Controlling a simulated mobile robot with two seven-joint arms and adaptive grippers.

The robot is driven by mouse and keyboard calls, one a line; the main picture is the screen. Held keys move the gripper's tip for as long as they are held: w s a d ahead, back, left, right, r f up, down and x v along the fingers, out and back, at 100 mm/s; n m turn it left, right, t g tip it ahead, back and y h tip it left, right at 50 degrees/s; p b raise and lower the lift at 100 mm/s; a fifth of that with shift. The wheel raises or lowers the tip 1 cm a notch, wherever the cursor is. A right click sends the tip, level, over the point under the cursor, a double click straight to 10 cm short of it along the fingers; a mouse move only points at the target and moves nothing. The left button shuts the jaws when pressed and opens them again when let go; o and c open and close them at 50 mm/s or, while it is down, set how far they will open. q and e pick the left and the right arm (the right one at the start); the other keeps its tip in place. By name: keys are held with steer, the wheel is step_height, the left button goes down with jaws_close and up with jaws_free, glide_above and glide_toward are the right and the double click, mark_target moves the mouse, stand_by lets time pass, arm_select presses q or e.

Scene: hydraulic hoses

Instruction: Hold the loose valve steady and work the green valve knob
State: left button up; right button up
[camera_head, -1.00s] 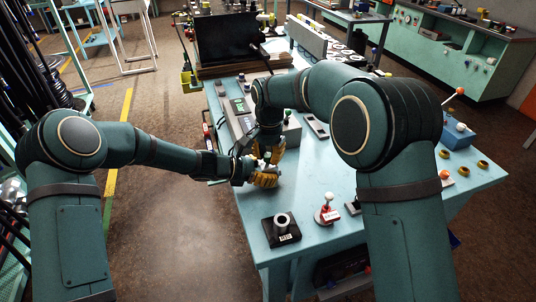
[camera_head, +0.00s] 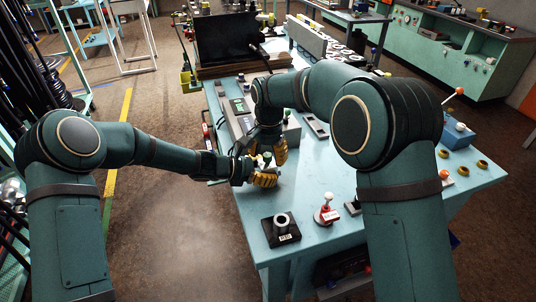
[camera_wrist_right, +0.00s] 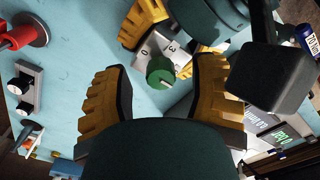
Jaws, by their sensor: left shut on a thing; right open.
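The knob also shows small in the head view (camera_head: 267,158). My left gripper (camera_head: 262,177) is shut on the valve, low over the table's left edge; its yellow fingers appear at the top of the wrist view. My right gripper (camera_wrist_right: 163,85) is open, its two yellow fingers apart on either side of the knob, with visible gaps. The valve's underside is hidden.
The light-blue table (camera_head: 325,180) carries a black block with a grey ring (camera_head: 282,228), a red-based device (camera_head: 327,212) and a grey panel with a display (camera_head: 238,112) close to both grippers. Yellow rings (camera_head: 482,164) lie at right. The table's middle is partly clear.

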mark_target(268, 154)
step_height(268, 154, up, 7)
steer(key=shift+r, duration=0.2)
stand_by(0.3)
arm_select(q)
steer(key=o, duration=1.4)
